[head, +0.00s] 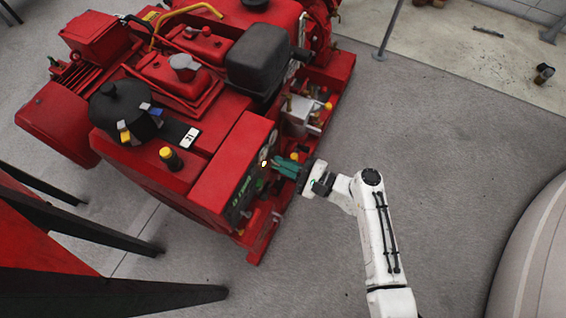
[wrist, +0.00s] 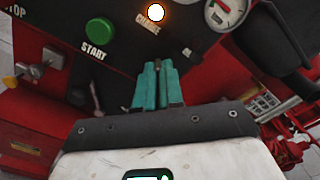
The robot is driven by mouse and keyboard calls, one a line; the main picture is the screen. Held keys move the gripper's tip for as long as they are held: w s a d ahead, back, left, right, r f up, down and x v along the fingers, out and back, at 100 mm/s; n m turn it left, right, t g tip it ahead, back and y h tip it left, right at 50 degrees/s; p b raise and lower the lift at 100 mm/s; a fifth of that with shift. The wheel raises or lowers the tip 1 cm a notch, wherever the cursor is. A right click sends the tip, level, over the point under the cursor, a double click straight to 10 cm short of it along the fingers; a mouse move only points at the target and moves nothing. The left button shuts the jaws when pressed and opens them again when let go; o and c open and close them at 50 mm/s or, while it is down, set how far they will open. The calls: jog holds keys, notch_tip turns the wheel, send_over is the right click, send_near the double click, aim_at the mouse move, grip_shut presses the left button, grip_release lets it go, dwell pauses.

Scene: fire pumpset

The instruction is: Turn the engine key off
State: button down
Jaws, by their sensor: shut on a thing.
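The red engine's dark control panel (head: 247,182) faces my arm in the head view. My gripper (head: 277,167) reaches its front from the right. In the wrist view its teal fingers (wrist: 156,72) are close together, with their tips at the panel (wrist: 120,50) below the charge lamp. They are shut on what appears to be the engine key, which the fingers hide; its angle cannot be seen. The charge lamp (wrist: 154,12) glows orange. A green START button (wrist: 100,32) is left of the fingers. A metal switch-like part (wrist: 52,58) sits below the STOP label.
A round gauge (wrist: 222,12) and a dark bulky part (wrist: 275,40) are right of the fingers. Red pump parts (head: 325,85) stand beyond the gripper. Dark beams (head: 90,293) lie at lower left. The grey floor (head: 450,130) on the right is open.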

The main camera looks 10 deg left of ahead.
jog(key=shift+n+b, duration=0.3)
jog(key=shift+a+n+b, duration=0.1)
jog(key=shift+n+b, duration=3.4)
jog(key=shift+n, duration=0.6)
jog(key=shift+r, duration=0.1)
jog(key=c, duration=1.3)
grip_release()
jog(key=shift+a, duration=0.1)
jog(key=shift+o, duration=0.2)
